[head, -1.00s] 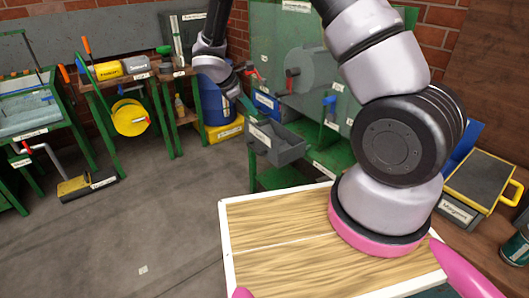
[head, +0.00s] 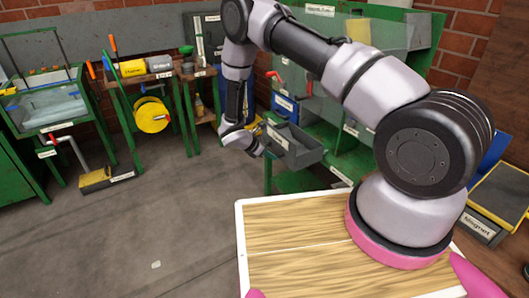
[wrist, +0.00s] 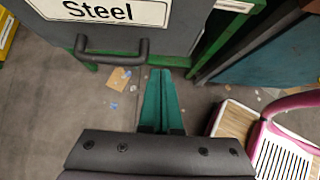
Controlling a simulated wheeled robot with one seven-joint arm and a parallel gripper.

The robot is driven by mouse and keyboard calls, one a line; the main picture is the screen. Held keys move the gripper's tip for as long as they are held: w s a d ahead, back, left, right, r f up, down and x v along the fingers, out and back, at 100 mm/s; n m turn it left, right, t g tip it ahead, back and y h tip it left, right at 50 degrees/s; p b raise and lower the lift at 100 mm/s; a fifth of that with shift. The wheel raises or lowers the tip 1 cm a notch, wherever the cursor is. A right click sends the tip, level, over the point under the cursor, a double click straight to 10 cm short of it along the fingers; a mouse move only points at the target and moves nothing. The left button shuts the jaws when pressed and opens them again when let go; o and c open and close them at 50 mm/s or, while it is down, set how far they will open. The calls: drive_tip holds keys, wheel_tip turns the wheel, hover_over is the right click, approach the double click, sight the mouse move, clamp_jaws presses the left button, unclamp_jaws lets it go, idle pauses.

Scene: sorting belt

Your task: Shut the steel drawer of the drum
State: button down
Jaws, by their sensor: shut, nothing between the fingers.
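The steel drawer (head: 310,155) is a grey open-topped box that sticks out of the green drum machine (head: 345,140). In the wrist view its grey front (wrist: 185,38) fills the top, with a white "Steel" label (wrist: 105,10) and a dark bar handle (wrist: 112,50). My gripper (head: 267,154) is low in front of the drawer's labelled face in the head view. Its teal fingers (wrist: 160,73) are together and empty, just right of the handle in the wrist view. I cannot tell whether the fingertips touch the drawer front.
A blue bin (head: 285,104) sits in the machine behind the drawer. My wood-topped deck is in the foreground. A bench with a yellow reel (head: 152,117) stands at the back left.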

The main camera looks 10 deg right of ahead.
sight(287, 157)
drive_tip(key=d, duration=0.1)
drive_tip(key=w+d, duration=0.1)
drive_tip(key=w+d+f, duration=0.1)
drive_tip(key=d, duration=0.1)
drive_tip(key=shift+d, duration=0.3)
drive_tip(key=shift+d, duration=0.1)
